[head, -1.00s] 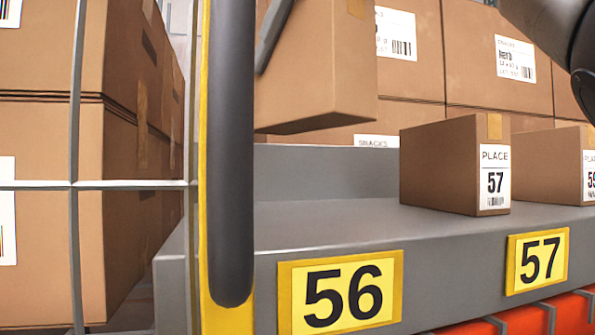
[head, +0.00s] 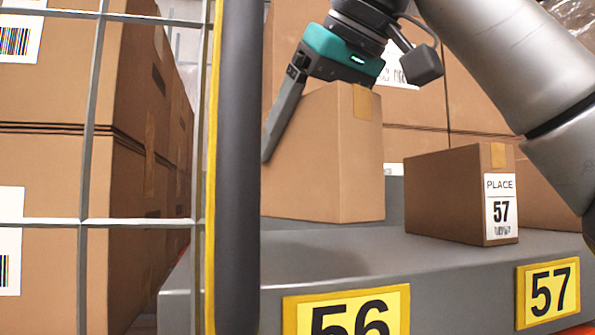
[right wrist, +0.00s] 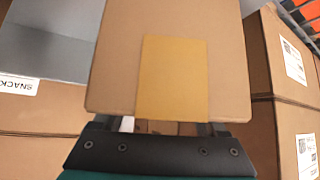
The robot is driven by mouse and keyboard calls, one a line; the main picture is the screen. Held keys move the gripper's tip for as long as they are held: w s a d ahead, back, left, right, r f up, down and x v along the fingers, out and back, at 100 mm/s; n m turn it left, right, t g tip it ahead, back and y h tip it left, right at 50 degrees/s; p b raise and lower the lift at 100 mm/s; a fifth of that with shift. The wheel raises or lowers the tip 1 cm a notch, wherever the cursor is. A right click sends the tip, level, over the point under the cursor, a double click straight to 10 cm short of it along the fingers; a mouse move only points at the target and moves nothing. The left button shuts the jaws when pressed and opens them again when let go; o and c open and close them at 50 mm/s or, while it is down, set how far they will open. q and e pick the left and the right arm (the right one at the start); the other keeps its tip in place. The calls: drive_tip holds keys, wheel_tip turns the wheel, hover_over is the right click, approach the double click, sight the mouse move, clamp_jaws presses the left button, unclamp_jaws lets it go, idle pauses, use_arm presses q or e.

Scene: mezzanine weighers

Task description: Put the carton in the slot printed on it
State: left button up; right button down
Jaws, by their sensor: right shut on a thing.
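The carton (head: 335,170) is a plain brown box with a tan tape strip at its top edge. It hangs nearly upright above the shelf behind the 56 sign (head: 346,314), with a shadow under it. No printed label shows on its visible faces. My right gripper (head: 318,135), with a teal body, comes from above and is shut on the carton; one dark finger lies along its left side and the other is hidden. The right wrist view shows the carton (right wrist: 115,60) and its tape close up. My left gripper is not in view.
A carton (head: 445,195) labelled PLACE 57 stands on the grey shelf (head: 400,262) behind the 57 sign (head: 548,290), right of the held carton. A dark upright post (head: 238,180) and wire mesh (head: 95,110) stand at left. Stacked boxes (head: 55,170) are beyond the mesh.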

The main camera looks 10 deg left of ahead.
sight(354, 89)
drive_tip(key=shift+f, duration=1.65)
drive_tip(key=shift+f, duration=0.2)
unclamp_jaws()
drive_tip(key=shift+r, duration=0.25)
drive_tip(key=v, duration=1.2)
